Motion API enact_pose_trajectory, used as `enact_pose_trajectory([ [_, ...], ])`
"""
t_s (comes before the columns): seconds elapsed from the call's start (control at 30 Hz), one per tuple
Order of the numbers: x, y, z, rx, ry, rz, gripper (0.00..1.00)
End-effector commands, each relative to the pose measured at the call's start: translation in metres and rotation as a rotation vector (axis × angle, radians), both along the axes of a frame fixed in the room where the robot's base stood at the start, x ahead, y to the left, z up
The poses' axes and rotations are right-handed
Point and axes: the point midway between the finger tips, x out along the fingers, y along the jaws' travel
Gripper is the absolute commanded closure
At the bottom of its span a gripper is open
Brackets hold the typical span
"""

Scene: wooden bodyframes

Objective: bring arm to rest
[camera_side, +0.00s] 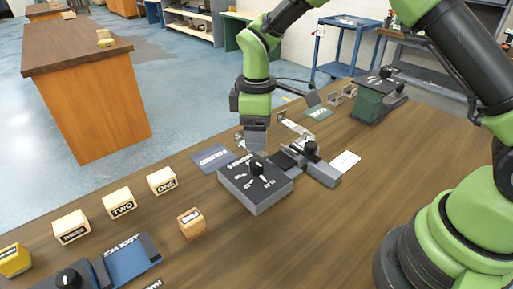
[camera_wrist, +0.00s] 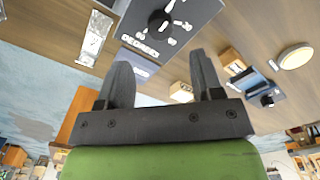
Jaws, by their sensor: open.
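My green arm reaches over the wooden table (camera_side: 330,215) from the right. My gripper (camera_side: 256,145) points down just behind a grey box with a black knob (camera_side: 255,185). In the wrist view my gripper (camera_wrist: 160,68) has its two dark fingers spread apart, with nothing between them. The grey knob box also shows in the wrist view (camera_wrist: 185,15), beyond the fingertips. From the side view I cannot tell whether the fingertips touch anything.
Wooden blocks labelled ONE (camera_side: 162,181), TWO (camera_side: 119,203) and THREE (camera_side: 71,227) stand at the left, with another small block (camera_side: 191,223) nearer. A grey fixture (camera_side: 311,162) stands right of the knob box, a green device (camera_side: 372,103) farther back. The right-front table is clear.

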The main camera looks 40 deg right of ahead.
Motion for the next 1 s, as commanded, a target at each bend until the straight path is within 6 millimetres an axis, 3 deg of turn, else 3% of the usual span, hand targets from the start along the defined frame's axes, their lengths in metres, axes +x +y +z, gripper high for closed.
enact_pose_trajectory([
  [0.1, 0.000, 0.000, 0.011, 0.000, -0.001, 0.000, 0.40],
  [0.47, 0.000, 0.000, 0.014, 0.001, -0.001, -0.002, 0.40],
  [0.57, -0.003, -0.001, 0.025, 0.008, -0.016, -0.029, 0.40],
  [0.77, -0.026, -0.011, 0.087, 0.066, -0.115, -0.225, 0.40],
  [1.0, -0.088, -0.026, 0.158, 0.188, -0.254, -0.547, 0.40],
])
